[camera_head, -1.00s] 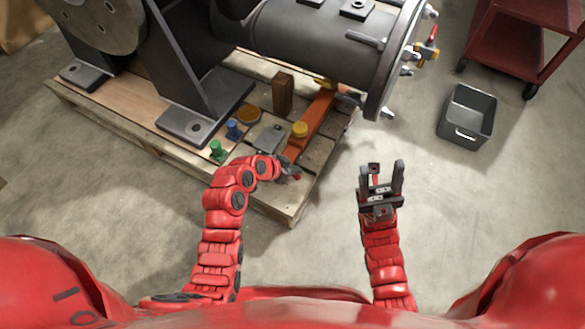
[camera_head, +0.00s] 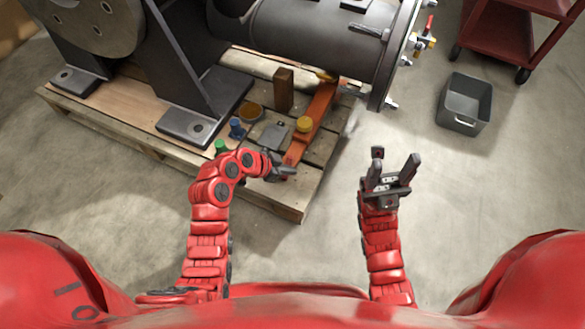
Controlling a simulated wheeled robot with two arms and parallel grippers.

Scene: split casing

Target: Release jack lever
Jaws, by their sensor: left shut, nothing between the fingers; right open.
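A long orange bar (camera_head: 316,108) with a round yellow cap (camera_head: 304,124) lies on the wooden pallet, beneath the end of the large grey cylinder; it looks like the jack. I cannot make out a separate lever. My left gripper (camera_head: 289,171) is shut and empty, low over the pallet at the near end of the orange bar. Whether it touches the bar I cannot tell. My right gripper (camera_head: 392,168) is open and empty, over the bare floor to the right of the pallet, its fingers pointing up in the picture.
The pallet (camera_head: 258,197) also carries a wooden block (camera_head: 283,90), a blue peg (camera_head: 235,128), a green peg (camera_head: 221,146) and a grey plate (camera_head: 272,136). The cylinder (camera_head: 315,42) overhangs it. A grey bin (camera_head: 464,103) and red cart (camera_head: 497,38) stand right on open floor.

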